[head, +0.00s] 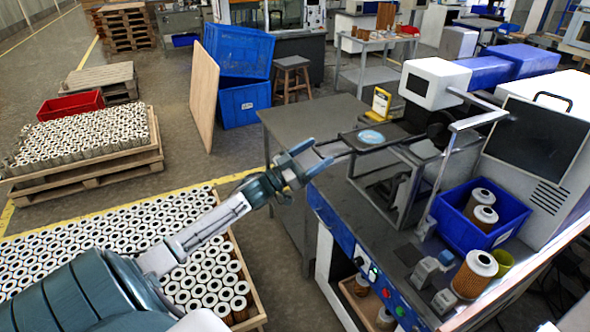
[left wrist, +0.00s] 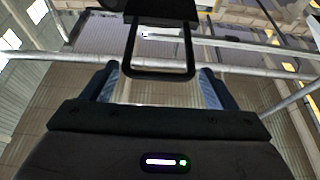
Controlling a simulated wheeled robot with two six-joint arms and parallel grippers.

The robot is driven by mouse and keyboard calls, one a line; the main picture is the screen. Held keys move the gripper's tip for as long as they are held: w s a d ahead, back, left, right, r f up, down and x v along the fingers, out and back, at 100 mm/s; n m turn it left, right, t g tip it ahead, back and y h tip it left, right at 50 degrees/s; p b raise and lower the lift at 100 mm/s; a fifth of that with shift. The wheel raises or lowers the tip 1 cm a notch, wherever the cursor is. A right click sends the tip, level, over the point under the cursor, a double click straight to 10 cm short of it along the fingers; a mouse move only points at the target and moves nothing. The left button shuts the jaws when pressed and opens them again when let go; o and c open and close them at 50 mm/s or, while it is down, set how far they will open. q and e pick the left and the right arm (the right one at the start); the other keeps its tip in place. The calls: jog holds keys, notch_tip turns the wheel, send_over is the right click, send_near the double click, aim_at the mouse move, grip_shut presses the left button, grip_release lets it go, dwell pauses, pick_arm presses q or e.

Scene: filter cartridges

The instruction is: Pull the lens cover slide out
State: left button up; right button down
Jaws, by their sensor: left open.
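The lens cover slide (head: 370,138) is a dark flat plate with a pale blue disc on it, sticking out to the left of the machine's optical head. Its loop handle (head: 337,149) points toward my left gripper (head: 316,158). In the left wrist view the dark loop handle (left wrist: 160,74) reaches down between the two fingers of my left gripper (left wrist: 158,88). The fingers are apart, with a gap on each side of the loop, so the gripper is open and holds nothing. My right gripper is not in view.
A yellow-and-white device (head: 381,104) stands behind the slide. A metal frame (head: 432,180) rises at its right. A blue bin (head: 480,212) with cartridges and a loose cartridge (head: 474,274) are on the right bench. The grey table (head: 300,125) has bare space left of the slide.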

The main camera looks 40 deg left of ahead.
pick_arm(q)
jog(key=v, duration=0.8)
jog(key=shift+b, duration=0.3)
jog(key=shift+a, duration=0.1)
